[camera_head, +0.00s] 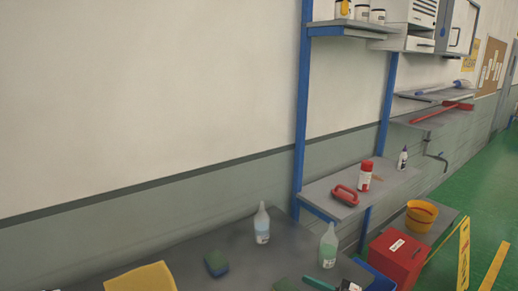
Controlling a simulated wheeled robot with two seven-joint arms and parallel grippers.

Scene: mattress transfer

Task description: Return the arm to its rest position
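Neither of my grippers nor either arm shows in the head view. No mattress is visible. The view looks past a dark grey bench top (235,252) towards a shelving rack with blue posts (301,110). Whether my grippers hold anything cannot be seen.
Two bottles (262,225) (328,247), a sponge (216,264) and a yellow cloth (142,279) lie or stand on the bench. To the right are a red box (397,258), an orange bucket (421,216) and yellow sign boards (464,255). Green floor (480,195) is open at far right.

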